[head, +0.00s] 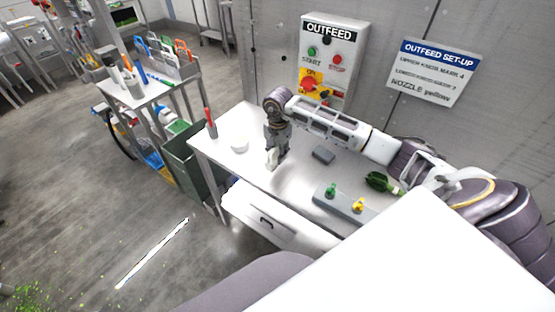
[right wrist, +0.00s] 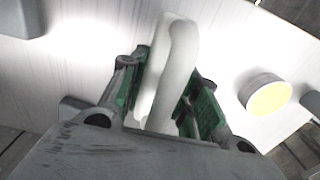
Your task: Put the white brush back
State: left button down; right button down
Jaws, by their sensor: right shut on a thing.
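My right gripper (head: 273,150) is above the white table (head: 225,160), its arm coming in from the right. It is shut on a white thing, which I take to be the white brush (head: 272,160). In the right wrist view the white brush (right wrist: 172,62) shows as a smooth, rounded, loop-like shape between the green-padded fingers of my right gripper (right wrist: 165,95). Its bristles cannot be made out, and I cannot tell whether it touches the table. My left gripper is not in view.
A white round pot (head: 240,146) and a holder with a red-handled tool (head: 210,122) stand left of the gripper. A grey block (head: 323,155), green and yellow knobs on a grey bar (head: 345,202) and greens (head: 380,182) lie right. A tool trolley (head: 150,95) stands left.

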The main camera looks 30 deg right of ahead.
jog(key=shift+f+p, duration=0.4)
jog(key=shift+f, duration=1.45)
jog(key=shift+f, duration=0.15)
jog(key=c, duration=1.1)
grip_release()
jog(key=shift+o, duration=0.2)
notch_tip(320, 180, up, 12)
jog(key=shift+s+r+b, duration=0.1)
jog(key=shift+r+b, duration=0.05)
jog(key=shift+b, duration=0.75)
